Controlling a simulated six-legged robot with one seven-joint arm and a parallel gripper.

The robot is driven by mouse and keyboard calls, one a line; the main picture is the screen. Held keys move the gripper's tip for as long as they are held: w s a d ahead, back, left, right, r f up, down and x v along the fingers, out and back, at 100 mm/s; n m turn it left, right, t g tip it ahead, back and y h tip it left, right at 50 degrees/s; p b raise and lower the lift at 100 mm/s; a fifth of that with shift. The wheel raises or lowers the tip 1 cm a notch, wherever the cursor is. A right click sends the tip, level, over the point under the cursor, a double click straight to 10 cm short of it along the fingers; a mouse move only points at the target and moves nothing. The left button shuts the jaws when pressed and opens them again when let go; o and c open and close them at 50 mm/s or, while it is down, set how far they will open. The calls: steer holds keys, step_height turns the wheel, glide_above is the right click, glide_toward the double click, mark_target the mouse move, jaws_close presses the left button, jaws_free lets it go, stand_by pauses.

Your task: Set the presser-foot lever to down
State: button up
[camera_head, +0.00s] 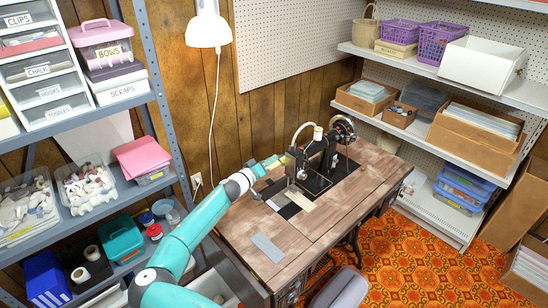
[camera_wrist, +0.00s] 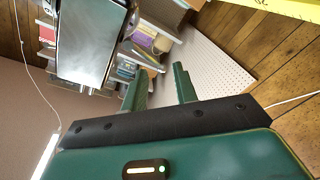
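The black sewing machine (camera_head: 316,152) stands on the wooden treadle table (camera_head: 240,226), its needle end toward my gripper. My gripper (camera_head: 278,160) is at the end of my teal arm, just left of that needle end in the head view. In the wrist view its two green fingers (camera_wrist: 160,84) stand apart with nothing between them. A shiny metal block (camera_wrist: 88,42) lies up and left of the fingers in the wrist view; it may be the machine's face plate. I cannot make out the presser-foot lever or its position in either view.
A grey flat piece (camera_head: 267,247) lies on the table front. Blue-grey shelving (camera_head: 160,100) with bins stands left. White shelves (camera_head: 445,120) with boxes stand right. A lamp (camera_head: 208,30) hangs behind. Patterned floor (camera_head: 400,260) is open right of the table.

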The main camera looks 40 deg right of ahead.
steer(key=shift+w+d, duration=0.25)
steer(key=shift+d, duration=0.7)
steer(key=shift+w+d, duration=0.2)
steer(key=shift+d, duration=0.75)
